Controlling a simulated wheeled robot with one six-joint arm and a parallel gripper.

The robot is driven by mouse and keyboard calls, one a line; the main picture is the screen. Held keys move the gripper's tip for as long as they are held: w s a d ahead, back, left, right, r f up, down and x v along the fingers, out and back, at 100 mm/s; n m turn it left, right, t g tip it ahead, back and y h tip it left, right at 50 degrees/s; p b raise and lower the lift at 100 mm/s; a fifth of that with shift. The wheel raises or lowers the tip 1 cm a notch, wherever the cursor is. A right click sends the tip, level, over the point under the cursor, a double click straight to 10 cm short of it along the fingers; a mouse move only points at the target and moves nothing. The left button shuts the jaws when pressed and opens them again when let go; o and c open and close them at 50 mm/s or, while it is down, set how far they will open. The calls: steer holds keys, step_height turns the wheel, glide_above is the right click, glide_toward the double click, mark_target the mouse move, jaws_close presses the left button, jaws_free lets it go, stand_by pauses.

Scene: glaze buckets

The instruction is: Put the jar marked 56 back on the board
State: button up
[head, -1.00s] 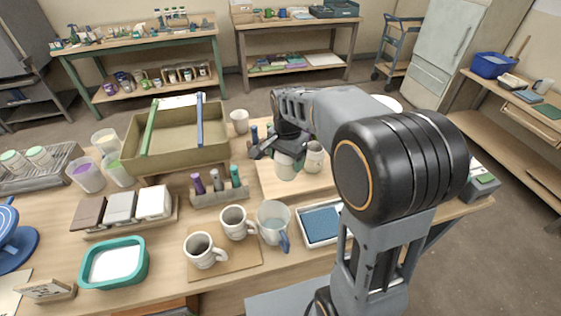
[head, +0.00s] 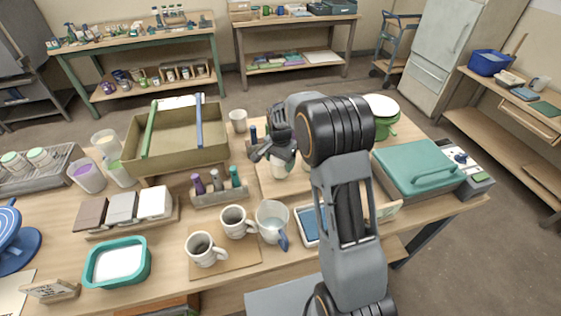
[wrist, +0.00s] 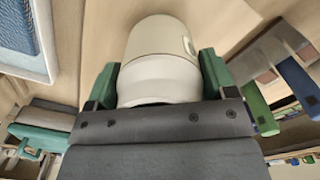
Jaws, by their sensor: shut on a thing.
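My gripper (head: 273,152) is shut on a pale cream-white jar (head: 279,170), which shows partly below the fingers in the head view. In the wrist view the jar (wrist: 160,55) sits between the two green finger pads (wrist: 160,78). No number can be read on it. The jar is over the wooden board (head: 272,187); I cannot tell whether it touches the board. My arm hides the right part of the board and whatever stands there.
Left of the board are a rack of coloured bottles (head: 218,194) and an olive bin (head: 178,160). A teal-lidded box (head: 420,167) stands to the right.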

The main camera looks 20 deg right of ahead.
steer(key=shift+f, duration=0.35)
steer(key=shift+f, duration=0.15)
steer(key=o, duration=1.1)
step_height(320, 180, up, 12)
steer(key=shift+f, duration=0.1)
steer(key=shift+s+r+n+t, duration=0.6)
steer(key=shift+s+n, duration=1.15)
steer(key=shift+s, duration=2.2)
steer(key=shift+s+r+n+t, duration=0.6)
steer(key=shift+s+n, duration=1.1)
steer(key=shift+s, duration=2.25)
steer(key=shift+s+r+n+t, duration=0.6)
steer(key=shift+s+n, duration=1.15)
steer(key=shift+s, duration=2.2)
